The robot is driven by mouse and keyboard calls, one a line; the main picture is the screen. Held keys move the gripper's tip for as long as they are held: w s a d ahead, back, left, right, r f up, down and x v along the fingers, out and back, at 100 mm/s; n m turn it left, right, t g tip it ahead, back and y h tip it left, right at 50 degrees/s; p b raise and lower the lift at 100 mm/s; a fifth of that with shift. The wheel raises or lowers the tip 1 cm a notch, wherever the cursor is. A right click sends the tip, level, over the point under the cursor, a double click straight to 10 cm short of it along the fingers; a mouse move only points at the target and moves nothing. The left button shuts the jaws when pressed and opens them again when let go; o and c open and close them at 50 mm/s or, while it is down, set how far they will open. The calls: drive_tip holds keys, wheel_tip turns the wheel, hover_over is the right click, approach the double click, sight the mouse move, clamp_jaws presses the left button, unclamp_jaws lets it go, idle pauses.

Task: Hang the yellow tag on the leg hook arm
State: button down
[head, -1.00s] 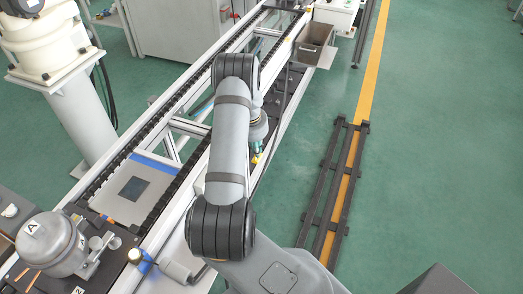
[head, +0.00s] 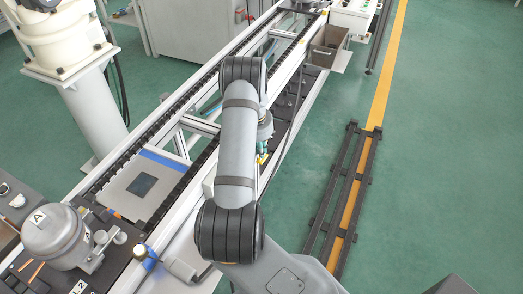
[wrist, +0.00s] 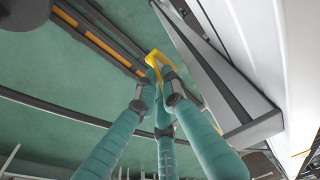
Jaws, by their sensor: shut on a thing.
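My gripper (wrist: 157,76) has teal fingers and is shut on the yellow tag (wrist: 156,57), which sticks out past the fingertips in the wrist view. In the head view a small yellow patch of the tag (head: 263,158) shows beside my arm, at the right side of the conveyor. Most of my gripper is hidden there behind the arm. Green floor lies behind the tag in the wrist view, with a grey beam close to its right. I cannot make out the leg hook arm in either view.
The conveyor frame (head: 155,222) runs diagonally beside my arm. A dark floor rack (head: 345,195) lies on the right, with open green floor beyond. A metal bin (head: 325,46) sits at the top.

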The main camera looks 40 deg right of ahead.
drive_tip(key=c, duration=1.8)
unclamp_jaws()
wheel_tip(320, 180, up, 12)
drive_tip(key=s+a, duration=0.1)
drive_tip(key=a, duration=0.1)
drive_tip(key=shift+f, duration=0.2)
